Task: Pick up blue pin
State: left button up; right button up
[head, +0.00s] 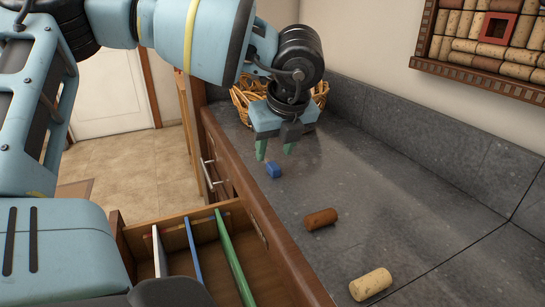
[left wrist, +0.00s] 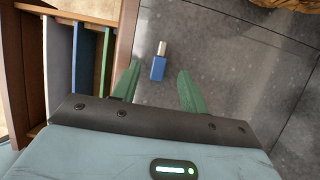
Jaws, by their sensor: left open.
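The blue pin (head: 273,170), a small blue block, lies on the grey counter near its front edge. In the left wrist view the blue pin (left wrist: 158,68) shows a blue body with a silvery end pointing away. My left gripper (head: 275,150) is open, with green fingers pointing down above the counter near the pin. In the left wrist view the pin appears between the two spread fingers (left wrist: 159,70), with a gap on each side. My right gripper is not in view.
A brown cork (head: 320,219) and a tan cork (head: 370,285) lie on the counter (head: 400,210). An open drawer (head: 183,217) with white, blue and green dividers sits below the front edge. A wicker basket (head: 242,95) stands behind the gripper. The counter's right side is clear.

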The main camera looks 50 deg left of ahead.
aim_at(271, 162)
pick_arm(q)
jog(key=shift+x, duration=1.95)
jog(key=shift+c, duration=0.4)
grip_shut()
